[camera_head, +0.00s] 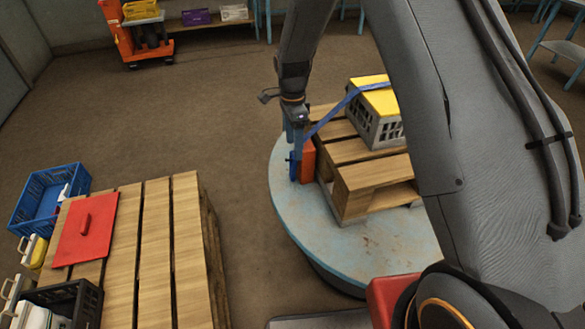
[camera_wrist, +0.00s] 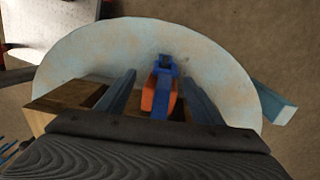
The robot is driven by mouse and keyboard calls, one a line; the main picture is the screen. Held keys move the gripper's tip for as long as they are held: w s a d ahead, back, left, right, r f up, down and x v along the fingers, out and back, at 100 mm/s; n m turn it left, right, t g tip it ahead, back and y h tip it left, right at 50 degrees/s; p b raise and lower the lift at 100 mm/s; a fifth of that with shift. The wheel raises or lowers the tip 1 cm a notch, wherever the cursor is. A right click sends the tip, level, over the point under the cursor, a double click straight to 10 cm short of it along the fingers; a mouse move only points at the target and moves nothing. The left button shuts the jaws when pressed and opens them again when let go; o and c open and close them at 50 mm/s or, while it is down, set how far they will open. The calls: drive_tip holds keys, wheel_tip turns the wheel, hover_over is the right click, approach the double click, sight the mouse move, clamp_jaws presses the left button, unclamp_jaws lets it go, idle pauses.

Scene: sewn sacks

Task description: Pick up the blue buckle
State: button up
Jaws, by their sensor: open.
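The blue buckle (camera_wrist: 168,66) shows in the wrist view at the end of a blue strap, in front of an orange-red block (camera_wrist: 150,97). In the head view the buckle (camera_head: 294,164) hangs beside the red block (camera_head: 307,160) at the pallet's left end. The blue strap (camera_head: 335,110) runs from there up over a grey crate with a yellow top (camera_head: 374,118). My gripper (camera_wrist: 157,73) is open, with one finger on each side of the strap and block. In the head view my gripper (camera_head: 296,132) points down just above the buckle. I cannot tell whether the fingers touch anything.
The wooden pallet (camera_head: 375,185) under the crate stands on a round pale-blue platform (camera_head: 345,248). Another pallet (camera_head: 158,240) at left bears a red panel (camera_head: 86,228), with a blue crate (camera_head: 45,198) beyond. Open floor (camera_head: 200,120) lies behind and left of the platform.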

sight(293, 155)
drive_tip(key=shift+w+f+b, duration=0.2)
drive_tip(key=shift+f+b, duration=0.25)
drive_tip(key=shift+f, duration=0.15)
drive_tip(key=shift+w+f+b, duration=0.15)
drive_tip(key=shift+f+b, duration=0.3)
drive_tip(key=shift+f, duration=0.15)
drive_tip(key=shift+s+a+f+p, duration=0.1)
drive_tip(key=shift+s+f+p, duration=0.05)
drive_tip(key=shift+f, duration=1.8)
drive_tip(key=shift+s+a+f+p, duration=0.1)
drive_tip(key=shift+s+f+p, duration=0.05)
drive_tip(key=shift+f, duration=1.8)
drive_tip(key=c, duration=1.2)
drive_tip(key=shift+r, duration=0.15)
drive_tip(key=shift+r, duration=0.6)
drive_tip(key=s+a+b, duration=0.1)
drive_tip(key=a, duration=0.8)
drive_tip(key=s+a+b, duration=0.1)
drive_tip(key=s+a, duration=0.1)
drive_tip(key=a, duration=0.6)
drive_tip(key=shift+s+a, duration=0.3)
drive_tip(key=shift+a, duration=0.05)
